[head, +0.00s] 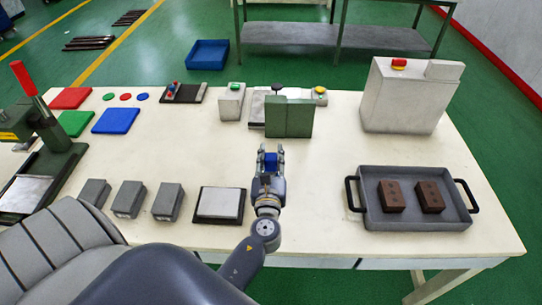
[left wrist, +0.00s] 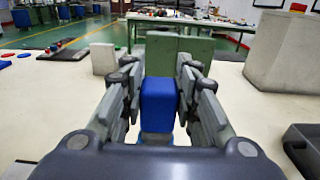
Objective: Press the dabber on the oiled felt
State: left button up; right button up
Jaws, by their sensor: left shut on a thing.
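My left gripper (head: 270,152) is shut on the dabber (head: 270,161), of which a blue block shows between the fingers. In the left wrist view the dabber (left wrist: 158,103) stands between the two finger sets (left wrist: 158,90); its lower end is hidden by my gripper. A pale flat pad in a dark tray, which looks like the oiled felt (head: 218,203), lies on the table to the left of and nearer than the gripper. The dabber is apart from it. My right gripper is not in view.
Several grey blocks (head: 129,199) stand in a row left of the pad. A grey tray (head: 375,218) with two brown blocks (head: 391,195) is at the right. A green box (head: 289,118) stands beyond the gripper, and a large grey-white box (head: 403,98) at the back right.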

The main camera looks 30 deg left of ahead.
aim_at(271, 157)
pick_arm(q)
jog(key=shift+f+b, duration=0.4)
jog(key=shift+f, duration=0.05)
dwell(0.3)
jog(key=shift+f, duration=0.15)
dwell(0.8)
notch_tip(271, 157, up, 7)
jog(key=p, duration=0.7)
jog(key=shift+r, duration=0.2)
jog(key=shift+f, duration=0.15)
dwell(0.4)
